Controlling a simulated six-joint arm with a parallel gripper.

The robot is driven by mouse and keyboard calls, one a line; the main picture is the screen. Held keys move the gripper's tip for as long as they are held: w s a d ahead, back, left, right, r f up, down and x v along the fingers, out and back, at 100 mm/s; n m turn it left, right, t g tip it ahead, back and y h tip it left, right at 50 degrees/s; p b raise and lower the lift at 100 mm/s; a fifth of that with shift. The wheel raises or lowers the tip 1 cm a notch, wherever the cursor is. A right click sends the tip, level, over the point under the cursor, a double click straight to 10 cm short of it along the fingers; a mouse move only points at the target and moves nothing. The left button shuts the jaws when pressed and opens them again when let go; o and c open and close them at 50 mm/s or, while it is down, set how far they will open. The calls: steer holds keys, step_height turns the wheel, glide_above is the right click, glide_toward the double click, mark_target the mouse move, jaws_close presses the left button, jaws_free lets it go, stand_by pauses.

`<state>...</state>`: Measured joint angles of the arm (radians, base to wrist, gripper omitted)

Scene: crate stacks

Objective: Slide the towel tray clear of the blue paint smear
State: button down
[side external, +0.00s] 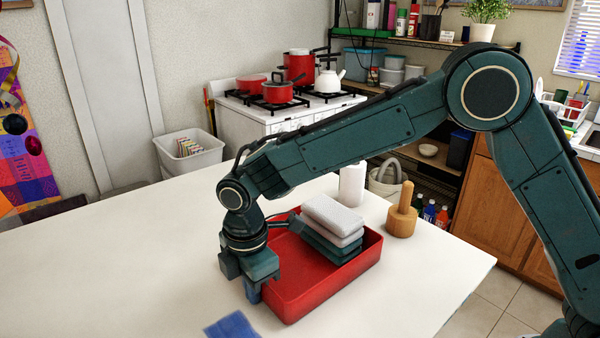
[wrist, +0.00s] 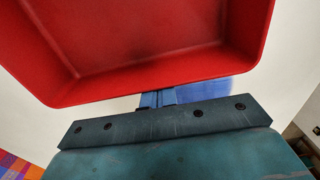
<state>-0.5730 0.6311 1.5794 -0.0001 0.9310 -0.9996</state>
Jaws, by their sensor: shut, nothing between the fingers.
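The red towel tray (side external: 335,290) stands on the white table and holds a stack of folded towels (side external: 333,215), pale on top and teal below. In the wrist view the bare end of the tray (wrist: 150,35) fills the top. My gripper (side external: 253,292) is shut and empty, low at the tray's left end, outside its wall. Its blue fingers (wrist: 157,98) are close to that wall; I cannot tell if they touch. The blue paint smear (side external: 232,326) lies on the table in front of my gripper. In the wrist view the smear (wrist: 215,90) meets the tray's outline and is partly hidden by my gripper.
A wooden peg on a round base (side external: 402,222) and a white cylinder (side external: 352,184) stand behind the tray. The table (side external: 110,270) is clear to the left. Its right edge (side external: 470,290) runs a short way beyond the tray.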

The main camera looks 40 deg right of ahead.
steer(key=shift+a, duration=0.15)
steer(key=shift+a, duration=0.55)
steer(key=a, duration=0.2)
steer(key=shift+a+r, duration=0.3)
steer(key=shift+a, duration=0.1)
step_height(320, 180, up, 10)
steer(key=shift+f, duration=0.25)
steer(key=shift+d, duration=0.15)
